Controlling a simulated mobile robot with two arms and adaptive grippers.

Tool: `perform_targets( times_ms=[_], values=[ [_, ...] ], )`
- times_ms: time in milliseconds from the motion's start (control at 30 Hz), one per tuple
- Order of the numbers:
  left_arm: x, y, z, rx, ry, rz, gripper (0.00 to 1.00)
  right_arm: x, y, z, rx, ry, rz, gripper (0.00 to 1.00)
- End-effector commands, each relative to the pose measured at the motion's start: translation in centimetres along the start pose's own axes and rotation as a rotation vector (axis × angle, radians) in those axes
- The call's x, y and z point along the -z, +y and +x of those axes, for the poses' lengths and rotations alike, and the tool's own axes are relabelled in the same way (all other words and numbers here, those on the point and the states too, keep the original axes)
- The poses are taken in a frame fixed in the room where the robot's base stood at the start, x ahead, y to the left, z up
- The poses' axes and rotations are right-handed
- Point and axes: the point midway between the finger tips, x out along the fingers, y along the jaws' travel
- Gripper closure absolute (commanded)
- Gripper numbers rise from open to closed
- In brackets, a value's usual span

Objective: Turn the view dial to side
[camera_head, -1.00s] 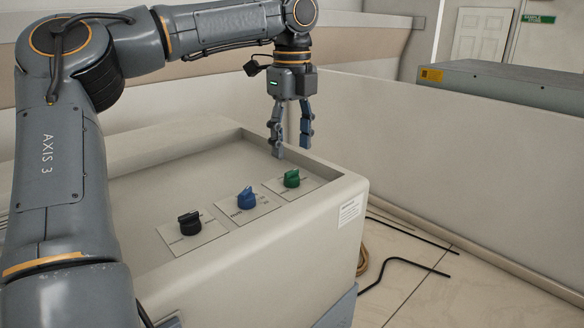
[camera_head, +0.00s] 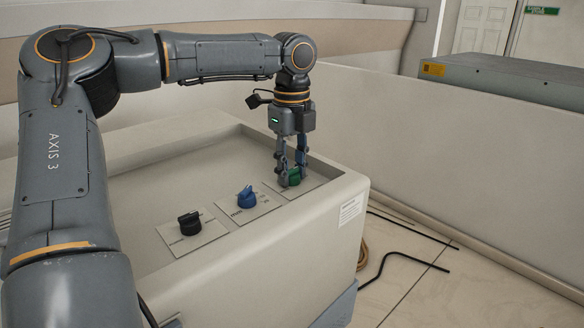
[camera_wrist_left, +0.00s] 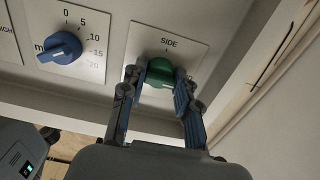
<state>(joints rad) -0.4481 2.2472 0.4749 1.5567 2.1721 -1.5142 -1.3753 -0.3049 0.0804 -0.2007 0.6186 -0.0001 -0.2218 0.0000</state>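The green view dial (camera_head: 293,178) sits on a pale label plate at the far right of the dial row. In the left wrist view the dial (camera_wrist_left: 161,74) shows between my fingers, with the word SIDE printed above it. My left gripper (camera_head: 291,170) points down over it, one finger on each side of the dial. The left gripper (camera_wrist_left: 161,80) is parted around the dial; I cannot tell whether both fingers touch it. The dial's pointer is partly hidden, so its exact setting is unclear.
A blue dial (camera_head: 246,198) with a numbered scale and a black dial (camera_head: 189,223) stand in the same row on the recessed top of the console (camera_head: 290,240). A raised rim runs close beside the green dial. A grey box (camera_head: 505,82) stands beyond.

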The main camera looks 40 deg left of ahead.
Motion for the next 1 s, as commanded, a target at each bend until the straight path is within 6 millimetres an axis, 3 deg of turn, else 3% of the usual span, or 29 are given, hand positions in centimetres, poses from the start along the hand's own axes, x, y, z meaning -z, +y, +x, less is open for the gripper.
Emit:
perform_targets(
  times_ms=[467,1000],
  values=[
    [0.04,-0.02,-0.03,0.000,0.000,-0.092,1.00,0.44,0.17,0.01,-0.002,0.007,0.000,1.00],
    [0.09,-0.05,-0.10,0.001,0.002,-0.562,1.00,0.55,0.18,0.01,-0.002,0.009,0.001,1.00]
  ],
)
